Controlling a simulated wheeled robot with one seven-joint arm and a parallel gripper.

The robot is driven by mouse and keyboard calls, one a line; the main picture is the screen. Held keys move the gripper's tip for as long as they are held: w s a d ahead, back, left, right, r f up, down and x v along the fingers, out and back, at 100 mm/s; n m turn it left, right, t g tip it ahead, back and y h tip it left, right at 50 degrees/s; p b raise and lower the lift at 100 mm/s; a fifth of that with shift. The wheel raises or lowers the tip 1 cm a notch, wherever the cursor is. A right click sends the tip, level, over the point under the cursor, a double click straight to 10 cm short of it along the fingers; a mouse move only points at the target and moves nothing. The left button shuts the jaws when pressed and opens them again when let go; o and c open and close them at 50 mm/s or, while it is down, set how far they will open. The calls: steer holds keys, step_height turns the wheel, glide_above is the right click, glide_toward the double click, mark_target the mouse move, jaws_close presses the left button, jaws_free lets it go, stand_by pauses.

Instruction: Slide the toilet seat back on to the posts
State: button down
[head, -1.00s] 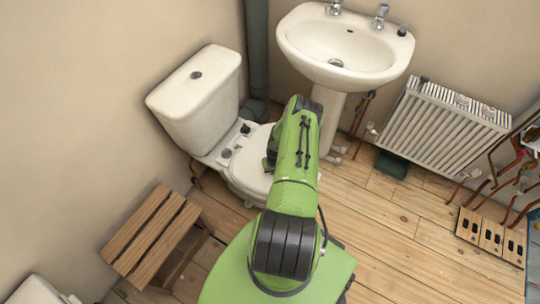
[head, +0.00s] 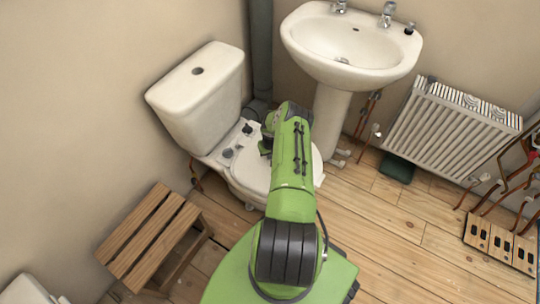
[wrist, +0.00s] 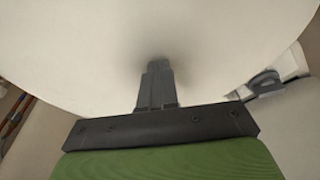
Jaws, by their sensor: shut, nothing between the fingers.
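The white toilet seat (head: 252,172) lies on the toilet bowl, partly covered by my green arm. Two dark posts, the near one (head: 228,153) and the far one (head: 247,129), stand on the ledge between the seat and the cistern. Whether the seat meets them cannot be told. My gripper (wrist: 155,68) is shut and empty, its fingers together at the white seat surface (wrist: 90,55) that fills the wrist view. Whether the tips touch it is unclear. A grey fitting (wrist: 263,82) shows at the right there. In the head view my arm mostly hides the gripper.
The cistern (head: 199,98) stands behind the seat against the wall. A dark pipe (head: 260,50) and the basin (head: 350,40) on its pedestal are at the far side. A wooden step stool (head: 148,235) is at the left. Open floor (head: 390,240) lies to the right.

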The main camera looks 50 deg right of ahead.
steer(key=shift+s+a+f+p, duration=0.3)
steer(key=shift+s+a, duration=0.2)
steer(key=shift+s, duration=0.25)
steer(key=shift+s+a+f, duration=0.1)
steer(key=shift+s+f, duration=0.05)
steer(key=shift+s, duration=0.05)
steer(key=shift+r+p, duration=0.45)
steer(key=shift+r, duration=0.3)
steer(key=shift+w+f+g+b, duration=0.15)
steer(key=shift+g+b, duration=0.15)
steer(key=shift+b, duration=0.3)
steer(key=s+a+p, duration=0.1)
steer(key=s+a, duration=0.1)
steer(key=s, duration=0.1)
steer(key=s+a+p, duration=0.1)
steer(key=s+a, duration=0.1)
steer(key=s, duration=0.1)
steer(key=s+a+p, duration=0.2)
steer(key=s, duration=0.1)
steer(key=shift+s+a+r, duration=0.2)
steer(key=shift+a+r, duration=0.1)
steer(key=shift+s+a, duration=0.15)
steer(key=c, duration=1.8)
jaws_free()
